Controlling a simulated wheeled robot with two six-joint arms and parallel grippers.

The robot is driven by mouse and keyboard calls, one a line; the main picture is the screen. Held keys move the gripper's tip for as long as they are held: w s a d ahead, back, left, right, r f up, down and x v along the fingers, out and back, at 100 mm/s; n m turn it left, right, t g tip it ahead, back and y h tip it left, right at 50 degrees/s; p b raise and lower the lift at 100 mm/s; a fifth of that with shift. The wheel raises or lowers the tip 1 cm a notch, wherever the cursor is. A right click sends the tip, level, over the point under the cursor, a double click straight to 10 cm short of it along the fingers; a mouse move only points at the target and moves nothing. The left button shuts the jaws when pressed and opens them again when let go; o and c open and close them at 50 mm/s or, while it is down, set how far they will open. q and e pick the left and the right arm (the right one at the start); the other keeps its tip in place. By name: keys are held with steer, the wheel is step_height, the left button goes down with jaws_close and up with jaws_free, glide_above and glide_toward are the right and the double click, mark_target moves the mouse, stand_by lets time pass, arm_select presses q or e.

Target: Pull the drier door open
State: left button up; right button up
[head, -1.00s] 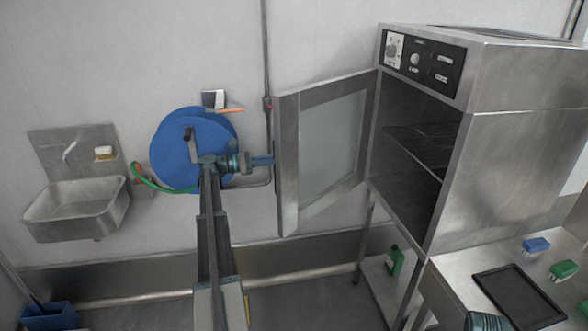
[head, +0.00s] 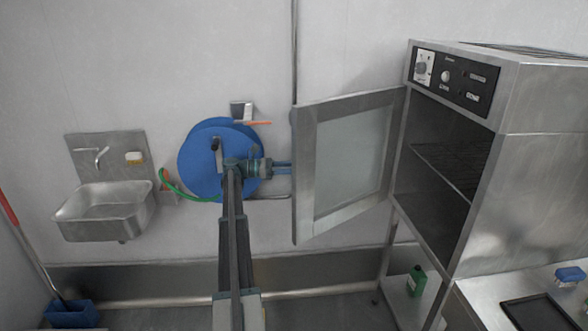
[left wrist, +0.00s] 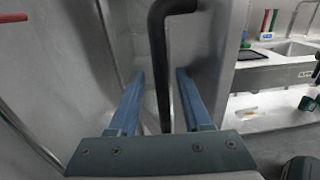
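The steel drier (head: 540,160) stands at the right in the head view. Its framed glass door (head: 345,160) is swung wide open to the left, and the dark inside with a wire shelf (head: 440,165) shows. My left gripper (head: 284,169) is at the door's outer edge, its tips partly hidden behind it. In the left wrist view the two blue fingers of my left gripper (left wrist: 160,76) are spread apart on either side of the black door handle (left wrist: 160,50), with gaps visible. My right gripper is not in view.
A steel sink (head: 105,210) and a blue hose reel (head: 205,160) are on the wall at the left. A steel table (head: 480,300) with a dark tray (head: 538,313) is at the lower right. A green bottle (head: 416,281) stands under the drier.

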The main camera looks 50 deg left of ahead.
arm_select(q)
steer(key=shift+s+a, duration=0.15)
steer(key=v, duration=1.3)
steer(key=shift+s+a, duration=0.2)
steer(key=shift+s, duration=0.05)
